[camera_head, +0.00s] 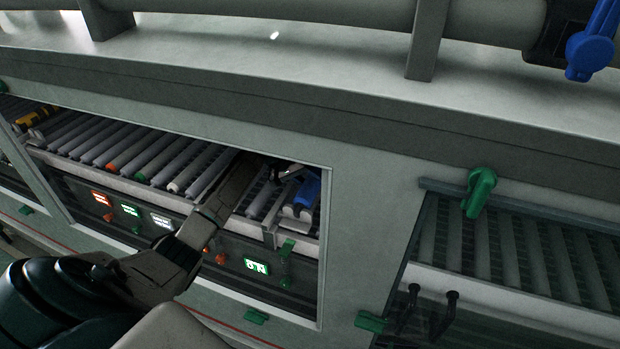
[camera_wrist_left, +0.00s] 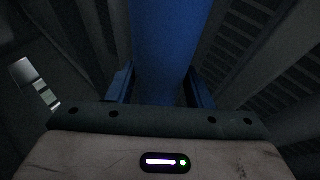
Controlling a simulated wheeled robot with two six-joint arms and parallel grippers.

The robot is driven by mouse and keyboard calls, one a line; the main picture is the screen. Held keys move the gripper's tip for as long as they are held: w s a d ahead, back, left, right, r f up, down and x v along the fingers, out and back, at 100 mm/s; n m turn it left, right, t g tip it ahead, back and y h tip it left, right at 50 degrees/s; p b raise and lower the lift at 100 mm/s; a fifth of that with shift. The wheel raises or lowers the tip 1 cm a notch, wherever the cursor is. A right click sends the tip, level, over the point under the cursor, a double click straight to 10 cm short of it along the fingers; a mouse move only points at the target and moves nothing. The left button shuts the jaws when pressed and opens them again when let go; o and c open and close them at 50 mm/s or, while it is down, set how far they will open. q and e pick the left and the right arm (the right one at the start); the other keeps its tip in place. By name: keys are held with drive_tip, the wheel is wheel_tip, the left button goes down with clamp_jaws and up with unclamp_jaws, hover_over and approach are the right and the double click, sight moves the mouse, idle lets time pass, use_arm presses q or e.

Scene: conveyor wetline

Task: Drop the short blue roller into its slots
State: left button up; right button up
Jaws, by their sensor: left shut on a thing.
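The short blue roller (camera_head: 308,189) is at the right end of the conveyor inside the machine opening, partly hidden by my left gripper in the head view. My left gripper (camera_head: 290,174) is at the roller, reaching in from the left. In the left wrist view the roller (camera_wrist_left: 168,45) runs up the middle between the two fingers of my left gripper (camera_wrist_left: 160,88), which are shut on it. Whether the roller's ends sit in the slots cannot be told. My right gripper does not show.
A row of grey rollers (camera_head: 150,155) fills the conveyor to the left, with a yellow part (camera_head: 38,117) at its far left end. The opening's frame post (camera_head: 328,230) stands close on the right. A lit green display (camera_head: 256,266) is below. A green handle (camera_head: 480,192) is further right.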

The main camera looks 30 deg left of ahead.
use_arm(q)
drive_tip(key=shift+f+b, duration=0.4)
drive_tip(key=shift+f, duration=0.35)
drive_tip(key=o, duration=1.2)
drive_tip(key=shift+c, duration=0.2)
drive_tip(key=shift+d, duration=0.15)
drive_tip(key=b+v, duration=0.3)
drive_tip(key=v, duration=0.7)
drive_tip(key=shift+s+a+b, duration=0.1)
drive_tip(key=shift+a+b, duration=0.1)
drive_tip(key=shift+b, duration=0.2)
drive_tip(key=shift+s+r, duration=0.15)
drive_tip(key=shift+r, duration=0.25)
drive_tip(key=shift+f, duration=0.1)
